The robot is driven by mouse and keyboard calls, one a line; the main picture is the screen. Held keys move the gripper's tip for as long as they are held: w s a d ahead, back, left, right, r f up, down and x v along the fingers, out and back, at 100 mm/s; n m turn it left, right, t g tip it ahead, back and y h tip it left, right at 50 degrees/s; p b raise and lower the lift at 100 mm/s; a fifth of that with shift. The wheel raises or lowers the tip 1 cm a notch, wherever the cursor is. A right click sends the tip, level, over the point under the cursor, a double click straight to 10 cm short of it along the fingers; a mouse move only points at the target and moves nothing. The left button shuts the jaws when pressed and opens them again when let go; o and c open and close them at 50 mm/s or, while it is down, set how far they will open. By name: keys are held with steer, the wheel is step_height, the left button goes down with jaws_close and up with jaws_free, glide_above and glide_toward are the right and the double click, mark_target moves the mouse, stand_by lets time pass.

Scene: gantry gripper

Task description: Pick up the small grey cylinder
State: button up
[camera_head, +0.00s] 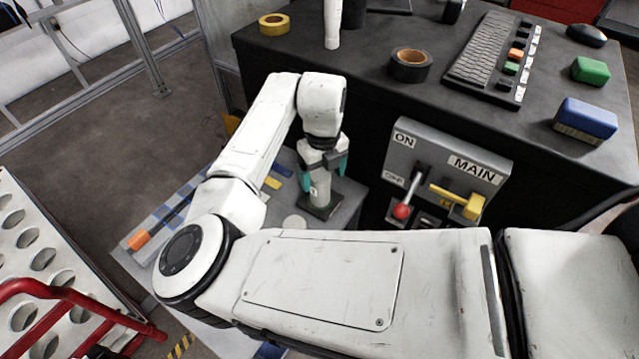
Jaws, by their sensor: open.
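My gripper (324,176) points down over the small grey table at the centre, its two teal fingertips spread apart. A small light grey cylinder (320,195) stands upright on a dark square plate (322,209), below and between the fingertips. Its upper part is hard to separate from the gripper, and I cannot tell whether the fingers touch it. A pale round disc (294,222) lies on the table to the left, partly hidden by my arm.
A switch box (450,165) with a red-knobbed lever and a yellow handle is to the right. The black desk (360,85) behind holds tape rolls, a keyboard (492,60), and green and blue blocks. A red rail (75,300) and perforated white panel are at left.

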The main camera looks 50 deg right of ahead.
mark_target(320, 189)
steer(key=shift+w+a+f+p, duration=0.15)
steer(key=shift+f+p, duration=0.25)
steer(key=shift+f, duration=1.05)
steer(key=shift+w+f+p, duration=0.1)
steer(key=shift+f+p, duration=0.3)
steer(key=shift+f, duration=1.05)
steer(key=shift+c, duration=0.3)
steer(key=c, duration=1.3)
jaws_close()
steer(key=shift+r, duration=0.15)
